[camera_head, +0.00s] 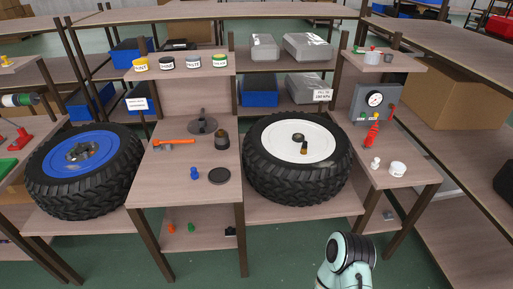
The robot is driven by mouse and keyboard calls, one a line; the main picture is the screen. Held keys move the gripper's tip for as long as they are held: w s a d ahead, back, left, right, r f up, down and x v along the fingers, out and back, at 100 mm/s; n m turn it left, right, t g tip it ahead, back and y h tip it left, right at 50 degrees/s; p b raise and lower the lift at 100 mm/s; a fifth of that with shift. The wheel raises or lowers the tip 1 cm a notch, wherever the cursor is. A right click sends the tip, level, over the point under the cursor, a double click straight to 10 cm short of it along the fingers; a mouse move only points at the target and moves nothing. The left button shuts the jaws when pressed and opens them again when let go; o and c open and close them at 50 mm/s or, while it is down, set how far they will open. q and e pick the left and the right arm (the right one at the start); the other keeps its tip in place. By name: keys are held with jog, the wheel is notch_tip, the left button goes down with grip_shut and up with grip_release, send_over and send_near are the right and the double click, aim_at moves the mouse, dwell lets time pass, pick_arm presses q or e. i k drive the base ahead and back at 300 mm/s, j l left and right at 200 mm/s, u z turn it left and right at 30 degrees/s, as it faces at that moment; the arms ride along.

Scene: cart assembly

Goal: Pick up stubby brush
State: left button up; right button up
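I cannot pick out a stubby brush for certain. A short dark cylinder with a brownish top (221,140) stands on the middle table, right of an orange-handled tool (176,142); it is too small to tell if it is a brush. A small dark-and-orange piece (304,148) sits on the white hub of the right wheel (270,150), also too small to identify. One of my arms, teal and black, shows at the bottom right, but no fingers are visible on it. Neither gripper is in view.
A disc with a post (202,126), a dark disc (219,176) and a blue peg (193,172) are on that table. A gauge box (364,101) and white cup (398,168) are right.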

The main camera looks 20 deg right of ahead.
aim_at(195, 175)
jog(key=i+j, duration=0.75)
jog(key=j, duration=0.15)
